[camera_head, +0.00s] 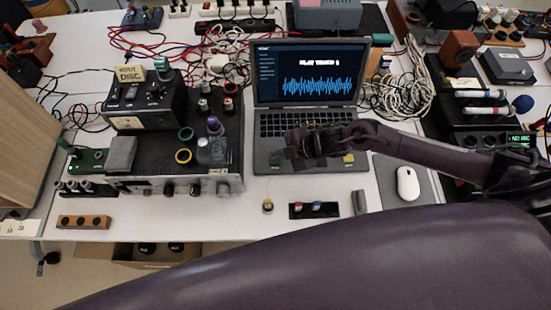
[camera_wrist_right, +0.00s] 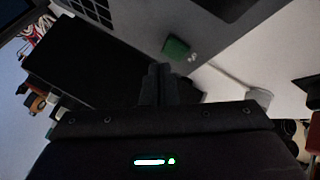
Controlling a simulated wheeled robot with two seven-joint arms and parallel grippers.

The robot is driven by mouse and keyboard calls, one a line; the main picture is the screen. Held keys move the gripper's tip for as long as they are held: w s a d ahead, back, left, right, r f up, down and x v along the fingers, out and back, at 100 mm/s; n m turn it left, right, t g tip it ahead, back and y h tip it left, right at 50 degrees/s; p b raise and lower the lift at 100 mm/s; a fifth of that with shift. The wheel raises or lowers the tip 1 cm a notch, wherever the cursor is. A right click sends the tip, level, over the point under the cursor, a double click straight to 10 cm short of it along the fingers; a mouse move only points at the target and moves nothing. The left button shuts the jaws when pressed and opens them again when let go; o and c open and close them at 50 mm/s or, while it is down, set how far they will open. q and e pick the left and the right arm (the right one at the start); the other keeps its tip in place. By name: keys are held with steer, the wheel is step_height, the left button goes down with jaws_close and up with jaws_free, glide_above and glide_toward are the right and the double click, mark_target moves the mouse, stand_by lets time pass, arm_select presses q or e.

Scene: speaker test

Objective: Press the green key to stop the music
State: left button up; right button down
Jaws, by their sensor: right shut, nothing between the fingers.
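The open laptop (camera_head: 262,150) stands in the middle of the table, its screen (camera_head: 306,72) showing a blue waveform and a text line. The green key (camera_wrist_right: 176,47) shows in the right wrist view as a small green block on the laptop's grey front part. In the head view the green key (camera_head: 275,160) shows just left of my right gripper (camera_head: 291,155). A yellow key (camera_head: 348,159) sits further right on the laptop. My right gripper, also in the right wrist view (camera_wrist_right: 160,72), is shut and empty. Its tips appear close to the green key; whether they touch it is unclear. My left gripper is out of view.
Black audio gear (camera_head: 150,100) with knobs stands left of the laptop. A white mouse (camera_head: 407,184) lies to the right on a grey pad. A small black box (camera_head: 313,210) with knobs lies in front. Cables tangle behind and to the right.

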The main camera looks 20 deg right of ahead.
mark_target(279, 161)
steer(key=shift+f, duration=0.1)
steer(key=shift+f+b, duration=0.3)
steer(key=shift+f, duration=0.1)
steer(key=shift+f, duration=0.25)
stand_by(0.7)
steer(key=shift+r, duration=0.15)
steer(key=shift+r+p, duration=0.5)
steer(key=shift+r, duration=0.1)
step_height(279, 161, up, 6)
steer(key=p, duration=0.5)
stand_by(0.4)
